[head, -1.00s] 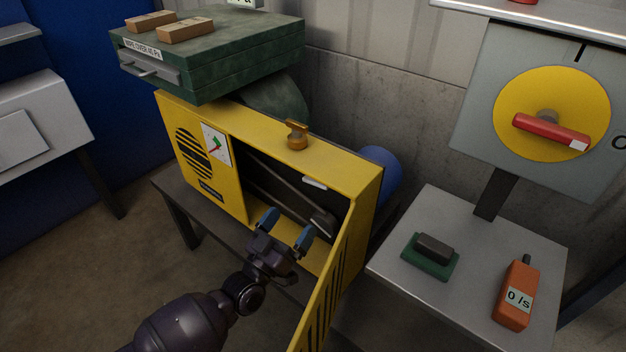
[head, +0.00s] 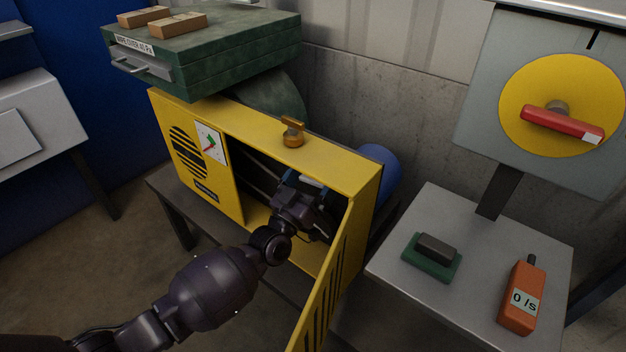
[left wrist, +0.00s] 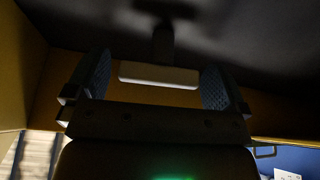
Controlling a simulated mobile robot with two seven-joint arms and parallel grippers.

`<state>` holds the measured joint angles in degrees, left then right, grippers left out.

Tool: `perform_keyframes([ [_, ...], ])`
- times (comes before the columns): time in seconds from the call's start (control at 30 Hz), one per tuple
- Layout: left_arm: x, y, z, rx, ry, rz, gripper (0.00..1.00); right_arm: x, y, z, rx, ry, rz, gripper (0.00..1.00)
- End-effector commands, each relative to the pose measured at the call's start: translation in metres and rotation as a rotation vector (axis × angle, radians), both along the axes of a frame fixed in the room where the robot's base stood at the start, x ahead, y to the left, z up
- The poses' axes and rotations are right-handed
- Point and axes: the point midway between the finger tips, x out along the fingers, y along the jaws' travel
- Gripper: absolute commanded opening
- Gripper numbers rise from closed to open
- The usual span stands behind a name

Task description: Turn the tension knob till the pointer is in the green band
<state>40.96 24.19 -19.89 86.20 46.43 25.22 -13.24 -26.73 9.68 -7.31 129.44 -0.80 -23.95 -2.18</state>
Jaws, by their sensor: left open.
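The yellow machine housing (head: 315,160) stands open at its right front. Inside, a pale bar-shaped handle (left wrist: 158,75) hangs on a dark stem; it may be the tension knob. My left gripper (head: 307,181) is inside the opening. In the left wrist view its open fingers stand on either side of the pale bar, with gaps visible. A small white gauge (head: 210,143) on the front face has a red pointer and a green band; the pointer appears to lie lower left of the green. A brass knob (head: 292,132) stands on the housing's top. My right gripper is not in view.
The slotted yellow door (head: 323,285) swings out to the right of my arm. A grey table (head: 480,250) at right holds an orange meter (head: 521,297) and a green-based block (head: 432,257). A red-handled yellow dial (head: 560,90) stands above it.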

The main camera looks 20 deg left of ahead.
Motion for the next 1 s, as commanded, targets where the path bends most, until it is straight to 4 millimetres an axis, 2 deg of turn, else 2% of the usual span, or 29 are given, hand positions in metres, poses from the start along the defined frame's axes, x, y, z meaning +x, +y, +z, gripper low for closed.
perform_keyframes([
  [0.37,0.0037,-0.0013,0.0017,0.0,0.0,0.0,0.98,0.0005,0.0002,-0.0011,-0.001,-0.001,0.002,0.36],
  [0.67,0.0035,-0.0012,0.0015,0.0,0.0,0.0,0.53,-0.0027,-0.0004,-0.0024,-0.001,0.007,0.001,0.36],
  [0.83,0.0034,-0.0015,0.0033,-0.037,0.014,0.0,0.53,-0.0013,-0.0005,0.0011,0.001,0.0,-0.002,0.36],
  [1.0,0.0038,-0.0014,0.0064,-0.163,0.062,0.001,0.53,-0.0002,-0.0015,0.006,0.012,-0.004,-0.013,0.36],
])
